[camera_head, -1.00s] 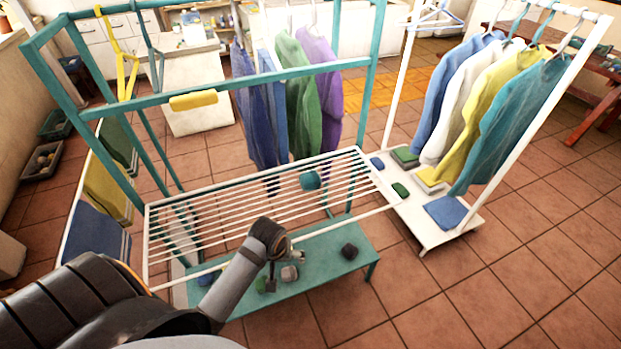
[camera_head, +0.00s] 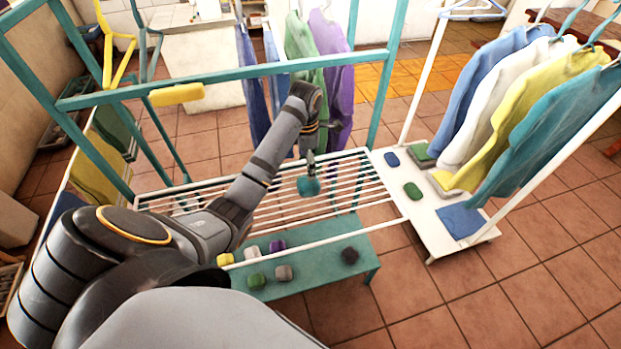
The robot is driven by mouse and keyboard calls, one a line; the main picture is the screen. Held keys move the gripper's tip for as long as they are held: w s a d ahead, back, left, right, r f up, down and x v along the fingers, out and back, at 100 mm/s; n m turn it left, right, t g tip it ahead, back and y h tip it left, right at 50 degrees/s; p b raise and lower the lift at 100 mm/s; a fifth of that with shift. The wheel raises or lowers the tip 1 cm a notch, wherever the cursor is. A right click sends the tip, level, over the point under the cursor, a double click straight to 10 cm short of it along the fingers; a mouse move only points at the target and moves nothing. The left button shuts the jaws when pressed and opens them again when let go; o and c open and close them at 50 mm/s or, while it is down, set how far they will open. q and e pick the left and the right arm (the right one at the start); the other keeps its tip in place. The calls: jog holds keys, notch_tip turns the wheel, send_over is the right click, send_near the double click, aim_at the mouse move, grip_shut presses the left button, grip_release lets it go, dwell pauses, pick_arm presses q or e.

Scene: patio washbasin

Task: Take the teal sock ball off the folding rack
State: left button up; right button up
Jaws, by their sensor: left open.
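The teal sock ball (camera_head: 308,187) sits on the white slatted folding rack (camera_head: 373,222), right of the rack's middle. My left arm reaches in from the left over the rack. My left gripper (camera_head: 311,168) points down directly above the sock ball, its fingertips at or very near the ball's top. The gripper is open; whether the fingers touch the ball cannot be told. The arm hides part of the rack's left and middle. My right gripper is not in view.
A teal bench (camera_head: 325,262) below the rack holds several sock balls. A teal frame with a crossbar (camera_head: 240,72) stands behind, with hanging garments. At right, a white clothes stand (camera_head: 437,212) carries shirts and folded items on its base.

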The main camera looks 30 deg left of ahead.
aim_at(308, 184)
pick_arm(q)
notch_tip(308, 184, down, 4)
jog(key=b, duration=0.3)
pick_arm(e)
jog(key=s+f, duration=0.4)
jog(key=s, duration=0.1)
pick_arm(q)
jog(key=shift+w+f+b, duration=0.25)
jog(key=shift+f+b, duration=0.25)
jog(key=shift+f, duration=0.2)
jog(key=shift+f+b, duration=0.3)
jog(key=f+b, duration=0.1)
jog(key=f, duration=0.1)
jog(key=b, duration=0.1)
jog(key=shift+s+d+f+b, duration=0.25)
jog(key=shift+s+f+b, duration=0.05)
jog(key=shift+f+b, duration=0.1)
jog(key=shift+w+f+p, duration=0.1)
jog(key=shift+f+p, duration=0.35)
jog(key=shift+w+f, duration=0.1)
jog(key=shift+f, duration=0.2)
jog(key=c, duration=1.2)
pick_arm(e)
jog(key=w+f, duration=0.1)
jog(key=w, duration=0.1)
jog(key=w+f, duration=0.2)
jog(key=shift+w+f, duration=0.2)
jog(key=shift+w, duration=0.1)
